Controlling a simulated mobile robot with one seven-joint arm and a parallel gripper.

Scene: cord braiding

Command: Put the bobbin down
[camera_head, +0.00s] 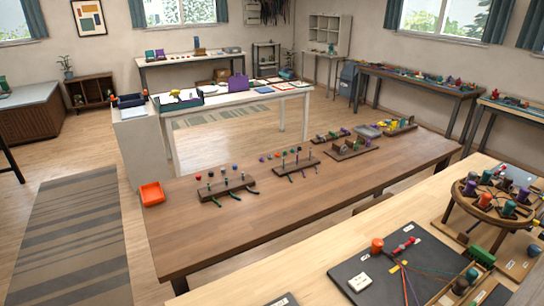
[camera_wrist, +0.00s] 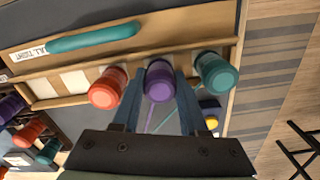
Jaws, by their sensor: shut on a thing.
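In the wrist view my gripper (camera_wrist: 160,98) is shut on a purple bobbin (camera_wrist: 158,82), with a blue-grey finger on each side of it. The bobbin is at a long wooden rack (camera_wrist: 48,101), between an orange-red bobbin (camera_wrist: 107,88) on the left and a teal-green bobbin (camera_wrist: 215,72) on the right. A thin purple cord shows below the held bobbin. I cannot tell whether the bobbin touches the rack. My gripper does not show clearly in the head view.
White patches (camera_wrist: 75,81) line the rack's left part. A teal rod (camera_wrist: 92,37) lies in a tray labelled "ALL TIGHT" beyond it. More bobbins crowd the lower left. In the head view, a round braiding stand (camera_head: 472,206) with several bobbins stands at right, near a dark board (camera_head: 345,275).

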